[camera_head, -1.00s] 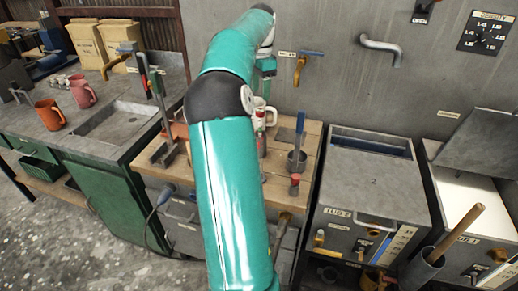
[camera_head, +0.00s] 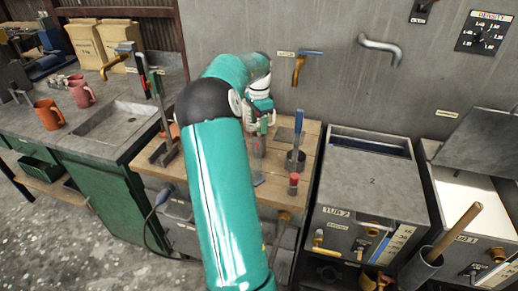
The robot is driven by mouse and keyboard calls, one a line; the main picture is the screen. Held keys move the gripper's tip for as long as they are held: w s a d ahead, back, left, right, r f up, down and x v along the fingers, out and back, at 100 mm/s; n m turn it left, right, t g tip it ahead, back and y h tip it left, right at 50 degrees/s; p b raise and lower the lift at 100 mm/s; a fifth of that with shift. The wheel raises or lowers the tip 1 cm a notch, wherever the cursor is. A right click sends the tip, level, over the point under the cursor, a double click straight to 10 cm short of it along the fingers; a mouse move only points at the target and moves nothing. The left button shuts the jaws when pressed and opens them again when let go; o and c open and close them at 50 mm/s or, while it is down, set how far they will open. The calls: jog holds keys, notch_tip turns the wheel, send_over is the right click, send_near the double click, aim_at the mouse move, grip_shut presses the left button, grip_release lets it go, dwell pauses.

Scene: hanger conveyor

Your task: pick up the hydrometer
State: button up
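My gripper (camera_head: 262,122) is over the back of the wooden bench top (camera_head: 228,165), seen small and partly behind my green arm. Its fingers point down, just above or around the top of a clear, reddish upright cylinder (camera_head: 258,146); I cannot tell if they touch it, or whether they are open. No thing is clearly recognisable as the hydrometer. Candidates are this cylinder, a blue-handled upright piece (camera_head: 298,124) standing in a grey metal cup (camera_head: 296,160), and a small red-capped piece (camera_head: 293,183) at the bench's front right.
A brass tap (camera_head: 299,68) juts from the wall behind. A grey tub (camera_head: 372,175) stands to the right.

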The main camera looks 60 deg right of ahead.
jog(key=c, duration=0.8)
